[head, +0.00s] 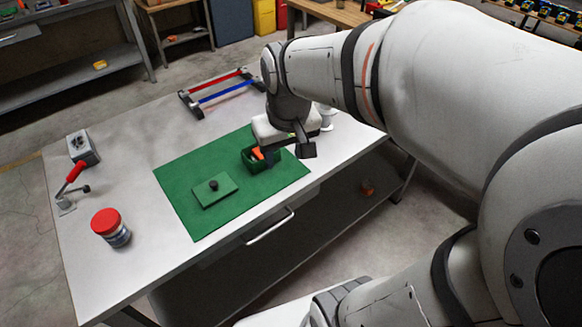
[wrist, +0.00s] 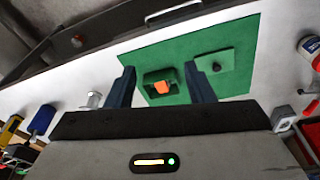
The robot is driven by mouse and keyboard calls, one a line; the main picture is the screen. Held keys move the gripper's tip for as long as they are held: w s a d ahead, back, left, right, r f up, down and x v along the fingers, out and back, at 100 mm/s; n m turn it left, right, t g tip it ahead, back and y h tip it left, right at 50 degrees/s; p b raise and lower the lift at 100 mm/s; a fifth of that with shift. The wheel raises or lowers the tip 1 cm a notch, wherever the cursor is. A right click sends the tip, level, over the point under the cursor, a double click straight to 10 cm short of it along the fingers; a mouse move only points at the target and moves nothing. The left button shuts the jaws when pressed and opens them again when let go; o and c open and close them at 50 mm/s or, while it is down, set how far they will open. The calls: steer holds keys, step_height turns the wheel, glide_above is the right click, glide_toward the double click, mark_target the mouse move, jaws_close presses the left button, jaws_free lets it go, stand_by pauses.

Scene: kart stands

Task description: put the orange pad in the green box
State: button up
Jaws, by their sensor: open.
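The green box (head: 250,168) stands open on the green mat, and it also shows between my fingers in the wrist view (wrist: 151,77). The orange pad (head: 257,153) appears to be inside the box, partly showing above its rim; the wrist view shows it as a small orange block (wrist: 163,87). My gripper (head: 287,152) is open, close above and beside the box. In the wrist view its two dark fingers (wrist: 160,68) are spread apart, with nothing held between them. The head view partly hides the box behind my gripper.
A green lid (head: 230,188) with a dark knob lies on the mat (head: 185,170) left of the box. A red-capped jar (head: 110,228), a toggle clamp (head: 72,178) and a grey switch box (head: 83,148) stand at the left. A red-and-blue rack (head: 222,90) stands behind.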

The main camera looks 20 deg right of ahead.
steer(key=s+f, duration=0.1)
steer(key=s, duration=0.6)
steer(key=shift+m+t, duration=0.3)
steer(key=shift+m, duration=0.1)
